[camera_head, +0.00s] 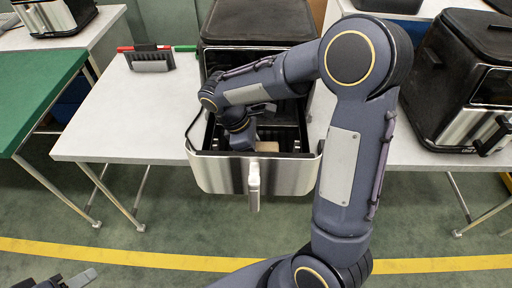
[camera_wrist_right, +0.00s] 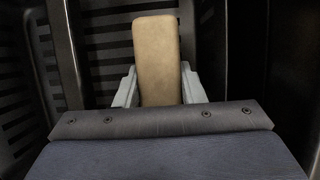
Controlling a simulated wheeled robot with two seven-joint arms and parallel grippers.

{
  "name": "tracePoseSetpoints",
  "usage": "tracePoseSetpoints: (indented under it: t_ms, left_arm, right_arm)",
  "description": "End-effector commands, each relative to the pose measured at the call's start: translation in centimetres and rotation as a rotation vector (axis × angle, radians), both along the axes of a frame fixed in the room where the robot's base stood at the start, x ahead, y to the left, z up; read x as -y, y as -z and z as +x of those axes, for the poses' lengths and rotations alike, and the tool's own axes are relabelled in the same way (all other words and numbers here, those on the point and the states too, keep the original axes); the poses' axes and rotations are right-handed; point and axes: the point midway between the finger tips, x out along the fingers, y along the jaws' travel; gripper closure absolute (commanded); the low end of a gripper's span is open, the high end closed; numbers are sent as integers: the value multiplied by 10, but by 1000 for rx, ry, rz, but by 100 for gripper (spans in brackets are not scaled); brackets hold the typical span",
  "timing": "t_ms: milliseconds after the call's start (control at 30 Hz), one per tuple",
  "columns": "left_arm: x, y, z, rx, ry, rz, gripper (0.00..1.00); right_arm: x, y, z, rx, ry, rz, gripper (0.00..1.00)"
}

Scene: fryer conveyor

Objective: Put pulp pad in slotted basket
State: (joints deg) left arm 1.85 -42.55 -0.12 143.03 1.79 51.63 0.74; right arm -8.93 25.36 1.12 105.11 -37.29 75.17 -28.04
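The pulp pad (camera_wrist_right: 158,58) is a tan block in the right wrist view, standing out between the fingers of my right gripper (camera_wrist_right: 159,88). Both pale fingers lie against its sides, and the gripper looks shut on it. In the head view a small part of the pad (camera_head: 267,146) shows inside the slotted basket (camera_head: 220,174), a steel-fronted drawer with dark slotted walls. My right arm reaches down into the basket and hides much of its inside. Whether the pad touches the basket floor is unclear. My left gripper (camera_head: 78,279) is partly in view at the bottom left, away from everything.
The basket is pulled out of a black fryer (camera_head: 258,22), its handle (camera_head: 254,186) facing me. A second fryer (camera_head: 464,80) stands at the right. A dark rack (camera_head: 150,58) with red and green ends stands at the left back. The white table (camera_head: 120,120) is clear left of the basket.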

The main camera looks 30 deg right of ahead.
Motion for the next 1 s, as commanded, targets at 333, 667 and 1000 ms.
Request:
tracePoseSetpoints:
  t_ms: [333,667,1000]
  left_arm:
    - [0,0,0,0,0,0,55]
    - [0,-7,0,0,0,0,55]
    - [0,-9,0,0,0,0,55]
  right_arm:
    - [0,-1,0,0,0,0,42]
    - [-5,-25,4,6,-1,1,42]
    - [-29,-94,19,5,0,2,42]
